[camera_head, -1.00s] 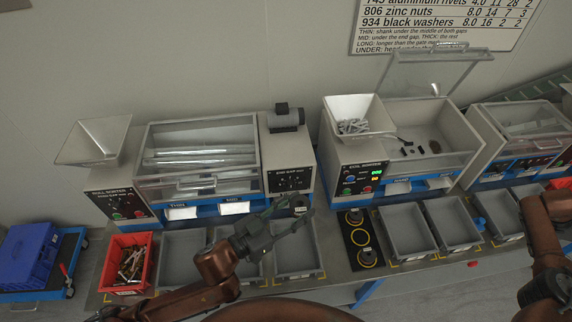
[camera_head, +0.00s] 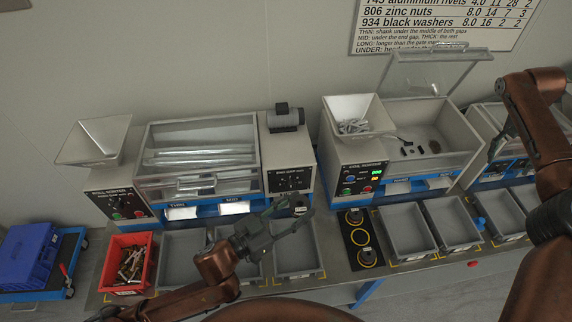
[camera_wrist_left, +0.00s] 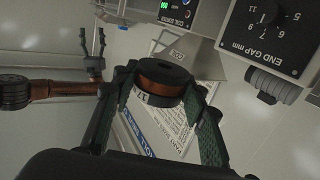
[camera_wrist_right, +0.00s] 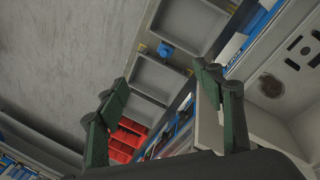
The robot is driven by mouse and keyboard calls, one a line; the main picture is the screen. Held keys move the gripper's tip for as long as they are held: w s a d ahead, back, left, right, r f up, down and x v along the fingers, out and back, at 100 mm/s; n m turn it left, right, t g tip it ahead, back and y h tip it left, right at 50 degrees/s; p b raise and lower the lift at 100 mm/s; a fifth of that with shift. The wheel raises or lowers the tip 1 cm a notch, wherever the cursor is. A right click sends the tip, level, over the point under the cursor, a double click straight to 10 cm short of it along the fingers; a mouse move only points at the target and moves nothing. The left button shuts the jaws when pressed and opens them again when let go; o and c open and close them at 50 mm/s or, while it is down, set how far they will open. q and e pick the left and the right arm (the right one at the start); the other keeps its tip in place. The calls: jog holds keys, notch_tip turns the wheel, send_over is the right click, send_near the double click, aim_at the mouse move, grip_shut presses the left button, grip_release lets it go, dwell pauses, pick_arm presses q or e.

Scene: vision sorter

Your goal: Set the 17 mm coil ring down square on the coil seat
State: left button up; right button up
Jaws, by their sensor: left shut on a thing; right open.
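My left gripper (camera_head: 292,215) is shut on the coil ring (camera_head: 300,203), above the bench in front of the end gap box. In the left wrist view the ring (camera_wrist_left: 165,77) is black with a copper-brown winding and a small white label, between both fingertips (camera_wrist_left: 163,92). The coil sorter (camera_head: 362,172) stands to the right with its lid raised. A dark round spot (camera_head: 435,147) on its floor may be the coil seat; I cannot tell. It also shows in the right wrist view (camera_wrist_right: 271,86). My right gripper (camera_head: 496,146) is open and empty near the sorter's right side.
A black mat (camera_head: 347,236) with yellow circles holds two other rings, at its far and near ends; its middle circle is empty. Grey trays (camera_head: 408,256) line the bench front. A red bin (camera_head: 110,280) stands left. Several small dark pieces (camera_head: 408,151) lie in the sorter.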

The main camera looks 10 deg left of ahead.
jog(key=w+a+r+n+y, duration=0.1)
jog(key=a+n, duration=0.1)
jog(key=a, duration=0.8)
jog(key=w+a+r+n, duration=0.1)
jog(key=w+a+n, duration=0.1)
jog(key=a, duration=0.8)
jog(key=n+g+h, duration=0.2)
jog(key=n, duration=1)
send_near(297, 202)
jog(key=x, duration=1)
